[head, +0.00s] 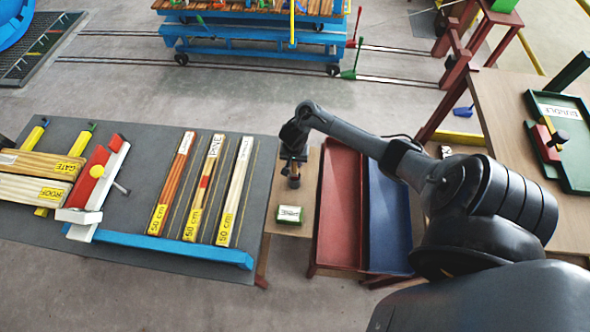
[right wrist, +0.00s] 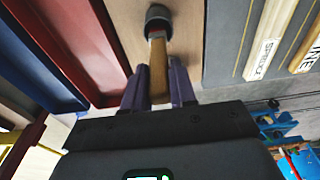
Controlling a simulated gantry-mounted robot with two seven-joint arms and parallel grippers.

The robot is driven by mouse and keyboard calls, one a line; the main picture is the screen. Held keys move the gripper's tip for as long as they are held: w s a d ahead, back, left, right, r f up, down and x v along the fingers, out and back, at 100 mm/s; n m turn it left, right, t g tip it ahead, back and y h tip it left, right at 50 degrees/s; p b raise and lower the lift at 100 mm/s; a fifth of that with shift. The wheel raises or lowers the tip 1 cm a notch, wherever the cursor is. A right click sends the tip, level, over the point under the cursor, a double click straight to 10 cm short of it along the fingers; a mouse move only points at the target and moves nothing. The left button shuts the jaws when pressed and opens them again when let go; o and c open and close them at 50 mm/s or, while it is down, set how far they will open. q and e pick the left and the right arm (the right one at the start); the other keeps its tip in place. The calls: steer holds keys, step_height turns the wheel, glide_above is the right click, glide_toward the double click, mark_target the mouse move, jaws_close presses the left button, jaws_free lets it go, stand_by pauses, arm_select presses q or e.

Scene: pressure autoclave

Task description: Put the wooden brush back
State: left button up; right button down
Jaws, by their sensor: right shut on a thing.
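The wooden brush shows in the right wrist view (right wrist: 158,72). My right gripper (right wrist: 158,90) is shut on the handle, with one purple finger on each side. In the head view, my right gripper (head: 293,158) is over the narrow wooden tabletop (head: 283,246) between the grey table and the red tray. The brush there is small, dark and mostly hidden by the gripper. I cannot tell whether its head touches the tabletop. My left gripper is not in view.
A small green block with a white label (head: 290,214) sits nearer on the tabletop. A red tray (head: 340,205) and a blue tray (head: 388,210) lie to the right. The grey table (head: 115,262) at left holds labelled bars (head: 205,188). A green tray (head: 575,130) is far right.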

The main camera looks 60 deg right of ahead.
mark_target(295, 167)
steer(key=shift+f+b, duration=0.75)
steer(key=shift+f, duration=1.55)
steer(key=c, duration=0.9)
jaws_free()
steer(key=shift+r, duration=0.1)
